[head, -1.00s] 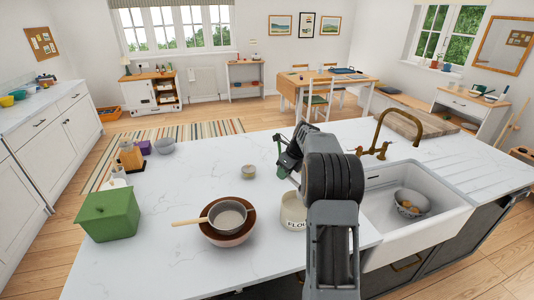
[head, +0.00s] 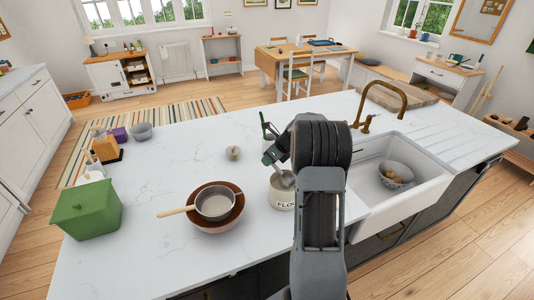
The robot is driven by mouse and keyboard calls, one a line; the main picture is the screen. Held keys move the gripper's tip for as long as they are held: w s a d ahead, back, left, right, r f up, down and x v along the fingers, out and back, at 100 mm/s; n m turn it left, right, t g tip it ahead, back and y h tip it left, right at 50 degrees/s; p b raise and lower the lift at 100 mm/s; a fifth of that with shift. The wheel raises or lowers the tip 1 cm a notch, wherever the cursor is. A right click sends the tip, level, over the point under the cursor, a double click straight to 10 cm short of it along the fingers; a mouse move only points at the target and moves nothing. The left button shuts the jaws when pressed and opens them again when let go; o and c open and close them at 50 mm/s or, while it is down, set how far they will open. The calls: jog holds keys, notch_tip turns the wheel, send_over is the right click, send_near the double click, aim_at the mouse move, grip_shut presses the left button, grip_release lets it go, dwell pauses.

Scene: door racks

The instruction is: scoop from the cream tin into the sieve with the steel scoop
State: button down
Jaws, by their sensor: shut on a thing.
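The cream tin (head: 281,199), with dark lettering on its front, stands upright on the white worktop, partly hidden by my arm. My gripper (head: 276,157) is above the tin, shut on the steel scoop (head: 287,179). The scoop's grey bowl is at the tin's mouth; I cannot tell how deep it reaches or whether it holds anything. The sieve (head: 215,206) rests over a brown bowl (head: 216,225) left of the tin, its wooden handle pointing left. The sieve looks empty.
A green box (head: 87,208) stands at the left of the worktop (head: 150,255). A small pale pot (head: 233,153) is behind the sieve. The white sink (head: 405,200), holding a bowl (head: 396,174), lies to the right. A brass tap (head: 402,94) rises behind it.

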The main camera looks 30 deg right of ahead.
aim_at(277, 170)
jog(key=f+b, duration=0.1)
jog(key=b, duration=0.2)
jog(key=s+f+t+b, duration=0.1)
jog(key=f+b, duration=0.1)
jog(key=shift+d+f+t+y+b, duration=0.1)
jog(key=shift+d+t+y+b, duration=0.1)
jog(key=shift+t+y+b, duration=0.15)
jog(key=t+b, duration=0.1)
jog(key=b, duration=0.3)
jog(key=s+y+b, duration=0.1)
jog(key=b, duration=0.3)
jog(key=shift+d+f+t, duration=0.25)
jog(key=shift+f+t, duration=0.1)
